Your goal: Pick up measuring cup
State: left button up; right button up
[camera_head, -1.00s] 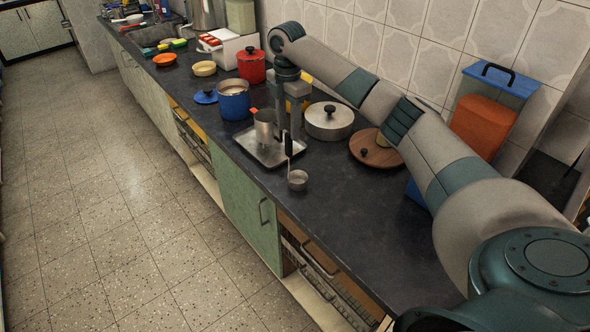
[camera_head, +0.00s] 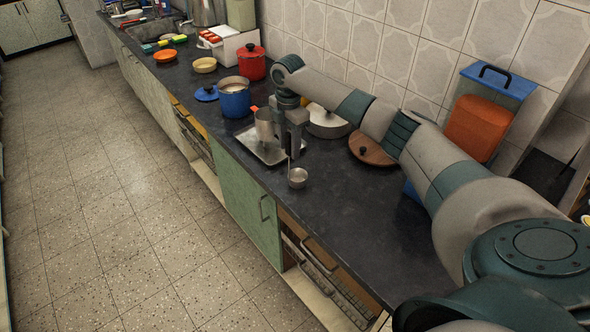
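The measuring cup (camera_head: 298,178) is a small round steel cup on the dark counter, near its front edge. Its thin handle stands up from the cup, and the upper part of the handle is hidden by my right gripper. My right gripper (camera_head: 291,150) points down directly above the cup, with its fingers at the handle. I cannot tell whether the fingers are closed on the handle. The cup appears to rest on the counter. My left gripper is not in view.
A steel tumbler (camera_head: 265,125) stands on a metal tray (camera_head: 262,152) just left of my gripper. The counter (camera_head: 345,220) is clear toward the right front.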

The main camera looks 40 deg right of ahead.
aim_at(290, 155)
jog(key=shift+s+f+p, duration=0.2)
jog(key=shift+f+p, duration=0.1)
jog(key=shift+f, duration=0.05)
notch_tip(290, 155, down, 3)
jog(key=shift+s+r+p, duration=0.1)
jog(key=shift+p, duration=0.6)
jog(key=shift+f, duration=0.5)
grip_shut()
